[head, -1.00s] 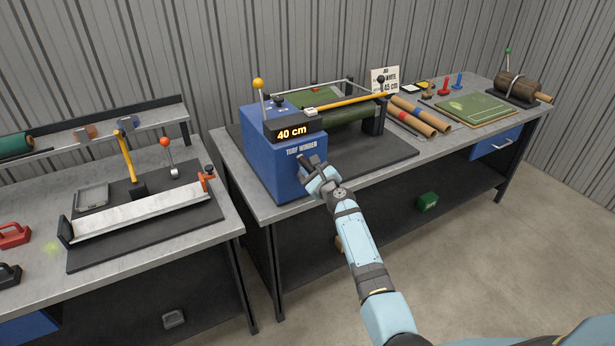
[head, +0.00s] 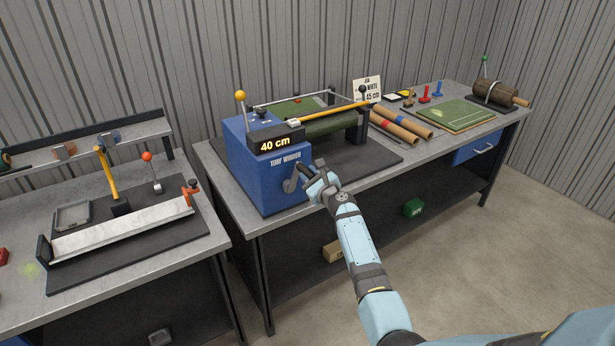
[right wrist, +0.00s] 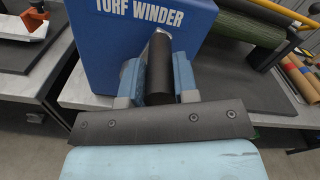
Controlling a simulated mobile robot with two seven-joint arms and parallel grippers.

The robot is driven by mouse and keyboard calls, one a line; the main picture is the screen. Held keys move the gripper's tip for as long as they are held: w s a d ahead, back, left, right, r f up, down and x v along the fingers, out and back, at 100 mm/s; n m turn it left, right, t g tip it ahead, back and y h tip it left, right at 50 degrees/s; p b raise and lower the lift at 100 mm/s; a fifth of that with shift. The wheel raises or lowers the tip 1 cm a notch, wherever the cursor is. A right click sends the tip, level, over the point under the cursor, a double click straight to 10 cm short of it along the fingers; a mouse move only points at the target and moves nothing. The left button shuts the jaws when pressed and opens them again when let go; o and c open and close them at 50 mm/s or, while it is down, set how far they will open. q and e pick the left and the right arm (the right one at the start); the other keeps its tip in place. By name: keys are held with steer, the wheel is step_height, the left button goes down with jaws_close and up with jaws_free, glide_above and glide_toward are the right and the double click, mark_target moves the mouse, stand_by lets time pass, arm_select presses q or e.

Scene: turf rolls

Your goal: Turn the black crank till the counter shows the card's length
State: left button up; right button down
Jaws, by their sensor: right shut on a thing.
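The blue turf winder (head: 262,185) stands on the right bench, and its counter (head: 275,145) reads 40 cm. The card (head: 367,90) behind it reads WHITE and 45 cm; its top line is too small to read surely. The black crank (head: 290,184) is on the winder's front face. My right gripper (head: 307,172) is shut on the crank's handle. In the right wrist view the dark handle (right wrist: 160,75) sits between the two fingers, below the words TURF WINDER. My left gripper is not in view.
A yellow-knobbed lever (head: 240,97) rises from the winder's top. Cardboard tubes (head: 400,125) and a green turf mat (head: 465,114) lie to its right. The left bench holds a pale trough (head: 120,230) and an orange-knobbed lever (head: 147,157).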

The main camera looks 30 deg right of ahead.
steer(key=shift+d, duration=0.15)
steer(key=c, duration=0.9)
jaws_free()
steer(key=s, duration=0.9)
steer(key=s+d, duration=0.1)
steer(key=s, duration=0.3)
steer(key=shift+s, duration=0.4)
steer(key=s+a+f+n+g+y, duration=0.1)
steer(key=s+a+f+n+g, duration=0.1)
steer(key=s+a+f+n, duration=0.45)
steer(key=s+a+f+n+g, duration=0.35)
steer(key=s+f+n, duration=0.45)
steer(key=n, duration=0.4)
steer(key=s+a+f+n, duration=0.1)
steer(key=s+a+n, duration=0.2)
steer(key=s+n, duration=0.2)
steer(key=s+a+f+n+g, duration=0.1)
steer(key=s+a+n, duration=0.3)
steer(key=s, duration=0.3)
steer(key=s+a+f+n+y, duration=0.1)
steer(key=s+a+n, duration=0.2)
steer(key=s+n, duration=0.3)
steer(key=shift+s+a+g, duration=0.15)
steer(key=shift+s+g, duration=0.1)
